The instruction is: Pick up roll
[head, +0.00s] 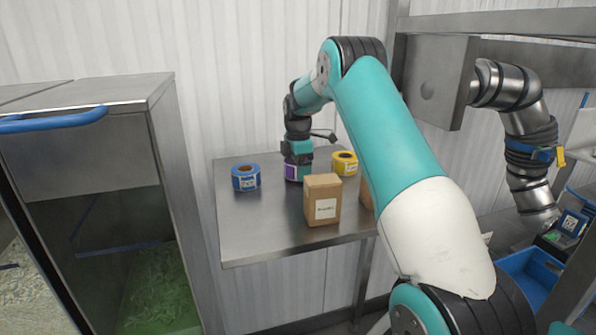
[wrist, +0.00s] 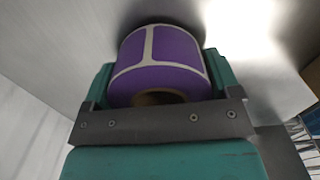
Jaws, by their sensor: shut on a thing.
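A purple label roll (wrist: 165,58) with white gaps between its labels sits between the two teal fingers of my gripper (wrist: 160,80) in the wrist view. In the head view my gripper (head: 299,165) points down over the back of the metal table, and the purple roll (head: 291,170) shows just at its left side. My gripper is shut on this roll. A blue roll (head: 245,178) stands on the table to the left. A yellow roll (head: 345,163) stands to the right. I cannot tell whether the purple roll touches the table.
A cardboard box (head: 322,200) with a white label stands on the metal table (head: 250,235) in front of my gripper. Another box is partly hidden behind my arm. A metal cabinet (head: 150,140) stands at the left. The table's front left is clear.

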